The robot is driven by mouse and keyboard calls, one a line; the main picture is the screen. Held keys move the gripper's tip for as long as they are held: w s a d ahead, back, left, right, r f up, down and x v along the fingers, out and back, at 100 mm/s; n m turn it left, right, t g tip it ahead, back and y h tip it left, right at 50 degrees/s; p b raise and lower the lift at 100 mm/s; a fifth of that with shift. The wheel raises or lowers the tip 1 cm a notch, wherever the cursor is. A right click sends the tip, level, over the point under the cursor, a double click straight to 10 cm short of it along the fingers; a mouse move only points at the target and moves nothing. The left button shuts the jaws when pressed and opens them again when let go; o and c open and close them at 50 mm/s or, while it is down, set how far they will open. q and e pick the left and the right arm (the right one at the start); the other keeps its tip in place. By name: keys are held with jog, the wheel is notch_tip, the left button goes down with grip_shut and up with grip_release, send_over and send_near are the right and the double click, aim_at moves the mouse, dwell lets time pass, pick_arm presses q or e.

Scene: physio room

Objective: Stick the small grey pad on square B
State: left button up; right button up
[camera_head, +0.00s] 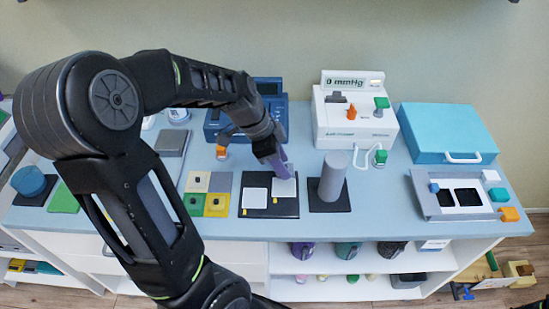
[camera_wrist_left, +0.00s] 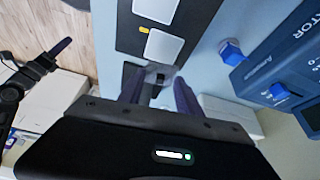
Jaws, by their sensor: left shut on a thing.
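A black board (camera_head: 270,208) on the table carries two white squares, a left one (camera_head: 255,195) and a right one (camera_head: 285,187). A small yellow mark sits beside each; no letters are readable. My left gripper (camera_head: 279,168) is over the far edge of the right square. In the left wrist view my left gripper (camera_wrist_left: 158,82) is shut on a small greyish piece with a dark stem, apparently the grey pad (camera_wrist_left: 160,70), close to one white square (camera_wrist_left: 163,47). The fingers hide part of it. My right gripper (camera_wrist_left: 60,47) shows at the left of the wrist view, its jaws unclear.
A tile holder with green and yellow tiles (camera_head: 216,206) lies left of the board. A grey cylinder (camera_head: 333,175) stands close on its right. A blue device (camera_head: 270,105) and a white gauge box (camera_head: 352,120) stand behind. Clear table shows along the front edge.

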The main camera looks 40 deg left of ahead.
aim_at(285, 187)
pick_arm(q)
jog(key=shift+m, duration=0.6)
jog(key=shift+s+g, duration=0.1)
jog(key=shift+g, duration=0.2)
jog(key=shift+f+b, duration=1.8)
jog(key=shift+f, duration=1.1)
jog(key=shift+b, duration=0.6)
jog(key=shift+f+b, duration=0.5)
jog(key=shift+b, duration=0.2)
jog(key=shift+f+b, duration=0.1)
jog(key=shift+b, duration=0.55)
dwell(2.2)
